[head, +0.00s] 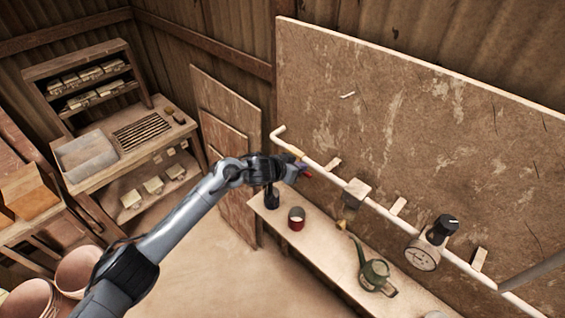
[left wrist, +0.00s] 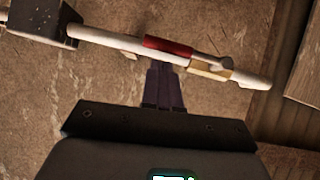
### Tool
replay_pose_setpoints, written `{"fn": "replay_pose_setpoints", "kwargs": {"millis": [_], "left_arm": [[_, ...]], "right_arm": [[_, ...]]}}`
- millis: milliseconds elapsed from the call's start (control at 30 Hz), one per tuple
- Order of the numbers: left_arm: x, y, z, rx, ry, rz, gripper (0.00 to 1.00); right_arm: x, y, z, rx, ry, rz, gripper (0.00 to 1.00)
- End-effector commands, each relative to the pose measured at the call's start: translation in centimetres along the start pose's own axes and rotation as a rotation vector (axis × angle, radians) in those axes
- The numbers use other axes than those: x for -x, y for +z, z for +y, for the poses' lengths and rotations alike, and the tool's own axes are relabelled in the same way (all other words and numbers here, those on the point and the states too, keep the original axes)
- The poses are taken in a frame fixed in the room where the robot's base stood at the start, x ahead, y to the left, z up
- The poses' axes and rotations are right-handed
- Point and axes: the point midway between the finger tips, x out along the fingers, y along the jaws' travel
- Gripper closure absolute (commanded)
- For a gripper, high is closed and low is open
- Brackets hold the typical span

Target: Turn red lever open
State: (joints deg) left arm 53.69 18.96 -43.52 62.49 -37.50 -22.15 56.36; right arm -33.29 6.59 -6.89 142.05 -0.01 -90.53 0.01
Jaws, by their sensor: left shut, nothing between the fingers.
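The red lever (left wrist: 168,47) shows in the left wrist view in front of the white pipe, lying roughly along it, beside a brass-coloured valve body (left wrist: 210,70). In the head view only a small red bit of the lever (head: 307,173) shows at my gripper's tip, and the brass fitting (head: 296,152) is just above. My left gripper (head: 296,171) is shut and empty. Its dark fingertips (left wrist: 166,66) are right at the lower side of the red part in the wrist view; I cannot tell whether they touch it. My right gripper is not in view.
The white pipe (head: 380,208) runs along a large board (head: 390,110), with a square block (head: 356,190) and a round gauge (head: 422,254) farther right. Below, a bench (head: 330,262) holds a dark bottle, a red cup (head: 296,218) and a green watering can (head: 375,275).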

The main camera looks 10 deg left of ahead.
Motion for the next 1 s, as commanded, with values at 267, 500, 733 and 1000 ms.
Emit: {"fn": "replay_pose_setpoints", "kwargs": {"millis": [267,500,733,1000], "left_arm": [[2.7,-1.8,0.3,-0.002,0.001,-0.001,1.00],[6.9,-1.8,0.5,-0.006,0.000,0.000,1.00],[10.1,-1.9,0.7,-0.004,0.000,-0.001,1.00],[11.4,-1.5,0.8,0.000,0.002,-0.007,1.00]], "right_arm": [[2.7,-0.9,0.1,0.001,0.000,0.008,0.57],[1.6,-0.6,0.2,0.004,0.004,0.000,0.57],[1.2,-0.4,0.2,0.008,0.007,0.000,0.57],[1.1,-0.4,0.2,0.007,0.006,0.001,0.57]]}}
